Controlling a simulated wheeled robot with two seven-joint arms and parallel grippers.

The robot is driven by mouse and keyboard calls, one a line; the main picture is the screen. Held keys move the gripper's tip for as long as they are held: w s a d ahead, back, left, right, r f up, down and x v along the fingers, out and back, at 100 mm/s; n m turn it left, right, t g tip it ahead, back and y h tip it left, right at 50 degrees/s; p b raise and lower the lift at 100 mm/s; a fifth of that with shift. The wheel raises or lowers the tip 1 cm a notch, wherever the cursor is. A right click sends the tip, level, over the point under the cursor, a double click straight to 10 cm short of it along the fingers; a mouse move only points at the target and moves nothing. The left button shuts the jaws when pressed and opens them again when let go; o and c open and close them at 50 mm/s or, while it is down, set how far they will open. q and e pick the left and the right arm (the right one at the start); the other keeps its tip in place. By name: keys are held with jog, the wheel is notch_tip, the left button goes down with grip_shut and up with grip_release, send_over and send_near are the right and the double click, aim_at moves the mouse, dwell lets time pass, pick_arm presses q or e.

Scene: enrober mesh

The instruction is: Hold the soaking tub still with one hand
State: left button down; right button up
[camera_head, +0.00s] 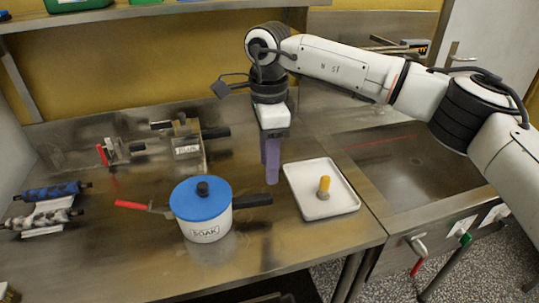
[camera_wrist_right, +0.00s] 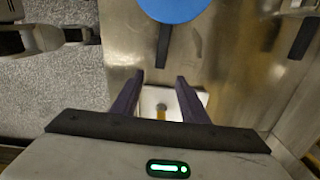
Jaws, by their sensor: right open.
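The soaking tub (camera_head: 205,228) is a white pot with a blue lid and the label SOAK, upright on the steel bench. A black handle (camera_head: 253,201) sticks out to its right and a red-ended lever (camera_head: 130,204) to its left. My right gripper (camera_head: 270,170) points down with purple fingers, between the tub and the white tray. It is open and empty, beyond the handle's end and apart from it. In the right wrist view, the gripper (camera_wrist_right: 160,78) shows its two fingers spread, below the blue lid (camera_wrist_right: 173,8) and black handle (camera_wrist_right: 163,45).
The white tray (camera_head: 299,186) holds a yellow-topped item (camera_head: 324,186). A sink (camera_head: 415,165) lies to the right. A metal fixture with a black handle (camera_head: 186,146) stands behind the tub, and blue and grey rollers (camera_head: 50,192) lie at left. The front bench area is clear.

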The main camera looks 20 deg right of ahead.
aim_at(269, 195)
notch_tip(269, 195, down, 11)
jog(key=shift+r, duration=0.2)
jog(key=shift+c, duration=0.2)
grip_shut()
dwell(0.5)
